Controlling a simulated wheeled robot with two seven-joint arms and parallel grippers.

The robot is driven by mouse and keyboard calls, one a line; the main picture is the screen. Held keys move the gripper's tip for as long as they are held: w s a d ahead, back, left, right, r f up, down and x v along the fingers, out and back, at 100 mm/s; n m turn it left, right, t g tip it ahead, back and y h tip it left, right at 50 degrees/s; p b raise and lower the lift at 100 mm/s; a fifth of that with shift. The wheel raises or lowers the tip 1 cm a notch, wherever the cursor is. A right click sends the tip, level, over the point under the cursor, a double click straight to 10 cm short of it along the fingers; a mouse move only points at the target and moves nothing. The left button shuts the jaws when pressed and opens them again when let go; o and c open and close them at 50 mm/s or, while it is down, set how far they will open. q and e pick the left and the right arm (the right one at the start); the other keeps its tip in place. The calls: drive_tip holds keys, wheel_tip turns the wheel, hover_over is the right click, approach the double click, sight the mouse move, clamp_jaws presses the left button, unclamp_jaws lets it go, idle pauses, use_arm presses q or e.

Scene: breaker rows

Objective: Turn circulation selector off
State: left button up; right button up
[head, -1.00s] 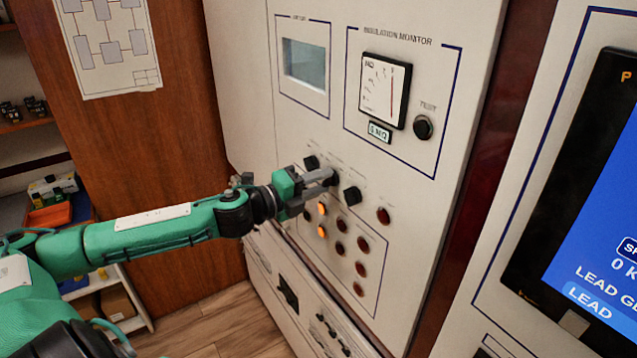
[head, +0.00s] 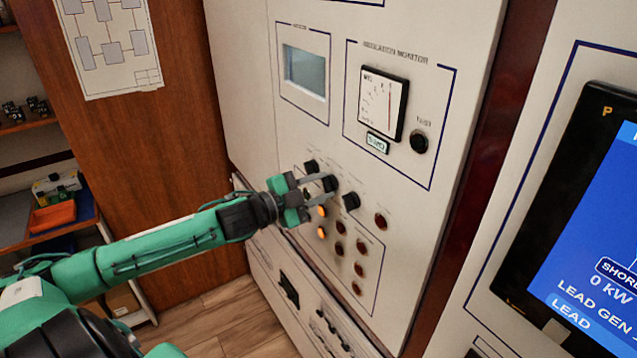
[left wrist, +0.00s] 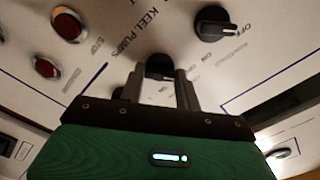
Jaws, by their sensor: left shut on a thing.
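My left gripper (head: 318,188) is at the middle of three black rotary selectors on the grey panel. Its jaws are shut on that middle selector knob (head: 330,183). In the left wrist view the two fingers (left wrist: 160,88) stand on either side of the dark knob (left wrist: 158,64), with ON lettering near it. The knob's own name and pointer are hidden or too blurred to read, so I cannot tell its setting. My right gripper is not in view.
One black selector (head: 311,166) is up-left of the gripper, another (head: 351,201) down-right. Lit orange lamps (head: 322,232) and dark red lamps (head: 381,222) sit close below and right. A meter (head: 382,103), black test button (head: 419,141) and blue screen (head: 590,250) are farther off.

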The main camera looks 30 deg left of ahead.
use_arm(q)
drive_tip(key=shift+n+p, duration=0.3)
drive_tip(key=shift+n, duration=0.7)
drive_tip(key=o, duration=1)
drive_tip(key=shift+s+a, duration=0.1)
